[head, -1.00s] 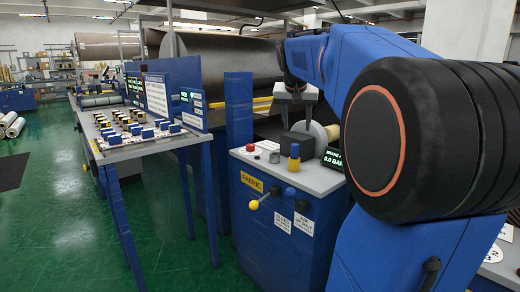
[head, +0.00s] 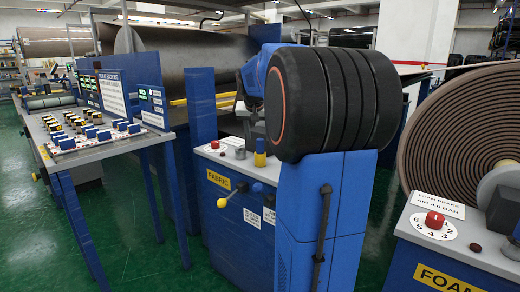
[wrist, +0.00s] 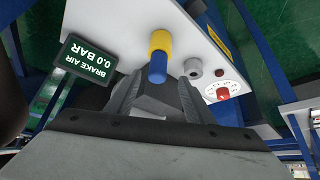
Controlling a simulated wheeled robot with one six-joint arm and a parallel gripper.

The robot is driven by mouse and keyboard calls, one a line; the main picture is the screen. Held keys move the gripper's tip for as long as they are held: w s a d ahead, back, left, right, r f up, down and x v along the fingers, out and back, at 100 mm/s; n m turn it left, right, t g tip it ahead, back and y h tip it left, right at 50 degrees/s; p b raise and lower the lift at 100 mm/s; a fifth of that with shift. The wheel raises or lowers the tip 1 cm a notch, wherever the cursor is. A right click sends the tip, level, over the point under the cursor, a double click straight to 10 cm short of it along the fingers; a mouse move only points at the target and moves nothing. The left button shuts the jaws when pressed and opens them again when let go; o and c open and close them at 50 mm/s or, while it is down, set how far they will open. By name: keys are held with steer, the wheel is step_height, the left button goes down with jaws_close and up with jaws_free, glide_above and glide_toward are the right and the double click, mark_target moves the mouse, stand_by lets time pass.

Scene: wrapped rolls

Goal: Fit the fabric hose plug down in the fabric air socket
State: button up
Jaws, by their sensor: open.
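A small upright piece with a blue top and yellow lower part, which looks like the fabric hose plug (head: 260,153), stands on the grey top of the fabric stand (head: 232,159). It also shows in the wrist view (wrist: 159,57). Beside it is a short grey round fitting with a dark centre, probably the fabric air socket (wrist: 193,67); it appears in the head view too (head: 240,153). My gripper (wrist: 160,82) is open, its fingers apart near the plug's blue end and not closed on it. A grey block shows between the fingers. In the head view my arm hides much of the gripper.
A red knob (wrist: 222,93) on a white dial lies past the socket. A brake air display (wrist: 84,60) reads 0.0 BAR. A yellow-ball lever (head: 222,203) juts from the stand's front. A foam stand (head: 440,250) is at right, a long table (head: 100,152) at left.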

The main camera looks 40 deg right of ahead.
mark_target(260, 140)
steer(key=shift+x, duration=2.85)
steer(key=shift+s+d+r, duration=0.1)
steer(key=shift+s+d, duration=0.1)
steer(key=c, duration=1.2)
steer(key=shift+r, duration=0.1)
